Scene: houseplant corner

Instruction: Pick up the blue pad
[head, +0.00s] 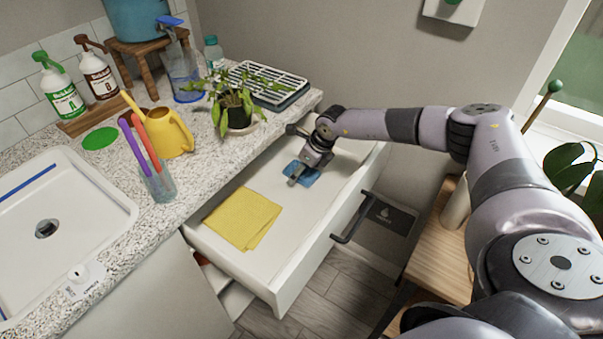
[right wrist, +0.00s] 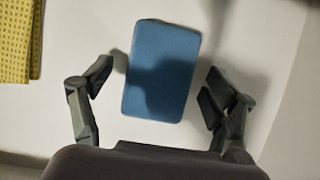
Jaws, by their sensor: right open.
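The blue pad (head: 302,173) lies flat on the white floor of the open drawer (head: 262,180). My right gripper (head: 302,176) is over the pad and hides part of it in the head view. In the right wrist view the pad (right wrist: 160,70) is a rounded rectangle between the two open fingers (right wrist: 158,80). There is a gap between each finger and the pad's sides, and a shadow falls on the pad. My left gripper is not in view.
A yellow cloth (head: 242,218) lies in the drawer to the pad's left. The drawer has a black handle (head: 354,218) on its front. A potted plant (head: 236,104) and a yellow watering can (head: 166,133) stand on the speckled counter beside the drawer.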

